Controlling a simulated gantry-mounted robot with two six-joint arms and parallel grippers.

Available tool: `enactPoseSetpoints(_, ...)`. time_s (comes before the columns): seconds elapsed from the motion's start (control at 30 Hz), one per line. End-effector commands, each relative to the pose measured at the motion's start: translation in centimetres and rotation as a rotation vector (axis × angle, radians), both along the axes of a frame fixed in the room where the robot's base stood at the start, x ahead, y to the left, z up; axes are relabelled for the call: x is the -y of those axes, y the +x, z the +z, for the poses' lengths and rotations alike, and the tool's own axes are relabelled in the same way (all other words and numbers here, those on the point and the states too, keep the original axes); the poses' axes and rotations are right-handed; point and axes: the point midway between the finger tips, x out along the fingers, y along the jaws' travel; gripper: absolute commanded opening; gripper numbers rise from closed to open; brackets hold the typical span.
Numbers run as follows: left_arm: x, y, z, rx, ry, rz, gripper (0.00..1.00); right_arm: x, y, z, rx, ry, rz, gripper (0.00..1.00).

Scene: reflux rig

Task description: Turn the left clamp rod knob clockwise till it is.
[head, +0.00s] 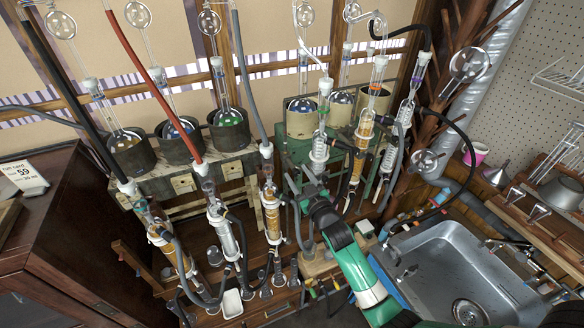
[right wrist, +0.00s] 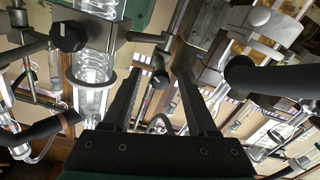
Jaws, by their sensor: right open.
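My right gripper (head: 303,180) is in the middle of the head view, among the glassware at the front of the rig. In the right wrist view its two fingers (right wrist: 160,76) are apart with nothing gripped. A small black knob (right wrist: 160,79) on a metal rod shows in the gap between the fingers, seemingly beyond the tips; contact cannot be told. A larger black knob (right wrist: 70,36) sits on a clamp rod at upper left, beside a glass condenser (right wrist: 93,62). I cannot tell which knob is the left clamp rod's. My left gripper is out of view.
Amber-filled glass columns (head: 270,212) and hoses stand close around my right arm. Flasks in dark heating pots (head: 228,135) line the shelf behind. A steel sink (head: 450,265) is at right. A thick black cylinder (right wrist: 270,78) lies right of the fingers in the wrist view.

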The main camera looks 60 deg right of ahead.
Motion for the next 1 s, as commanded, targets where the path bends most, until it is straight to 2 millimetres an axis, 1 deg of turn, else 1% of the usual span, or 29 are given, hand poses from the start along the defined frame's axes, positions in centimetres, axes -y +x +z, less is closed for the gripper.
enactPoseSetpoints(0.03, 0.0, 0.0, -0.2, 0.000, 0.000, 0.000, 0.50, 0.7, 0.9, 0.0, 0.001, -0.001, -0.001, 0.58)
enactPoseSetpoints(0.1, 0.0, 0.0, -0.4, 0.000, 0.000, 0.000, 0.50, 1.5, 1.9, -0.1, 0.001, 0.001, -0.001, 0.58)
enactPoseSetpoints(0.23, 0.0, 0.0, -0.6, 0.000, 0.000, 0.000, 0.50, 2.5, 3.1, -0.1, 0.001, 0.001, 0.000, 0.58)
enactPoseSetpoints(0.37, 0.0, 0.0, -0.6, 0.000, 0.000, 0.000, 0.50, 2.8, 3.5, 0.0, 0.000, 0.000, 0.000, 0.58)
enactPoseSetpoints(0.57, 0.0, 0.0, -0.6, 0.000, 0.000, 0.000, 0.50, 2.8, 3.6, 0.0, 0.000, 0.000, 0.000, 0.58)
enactPoseSetpoints(0.6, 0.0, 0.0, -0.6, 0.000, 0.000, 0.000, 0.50, 2.8, 3.5, 0.0, 0.001, 0.001, 0.000, 0.55)
enactPoseSetpoints(0.67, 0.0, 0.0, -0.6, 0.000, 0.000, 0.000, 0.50, 2.8, 3.5, 0.0, 0.001, 0.001, 0.000, 0.44)
enactPoseSetpoints(0.7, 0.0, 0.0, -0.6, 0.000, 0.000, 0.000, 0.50, 2.8, 3.5, 0.0, 0.001, 0.001, 0.000, 0.37)
enactPoseSetpoints(0.77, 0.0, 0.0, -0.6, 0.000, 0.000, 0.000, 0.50, 2.8, 3.5, 0.0, 0.001, 0.001, 0.000, 0.26)
enactPoseSetpoints(0.9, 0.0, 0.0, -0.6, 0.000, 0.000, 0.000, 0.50, 2.8, 3.5, 0.0, 0.001, 0.001, 0.000, 0.01)
enactPoseSetpoints(1.0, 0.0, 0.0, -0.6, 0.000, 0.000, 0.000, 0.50, 2.8, 3.5, 0.0, 0.001, 0.001, 0.000, 0.00)
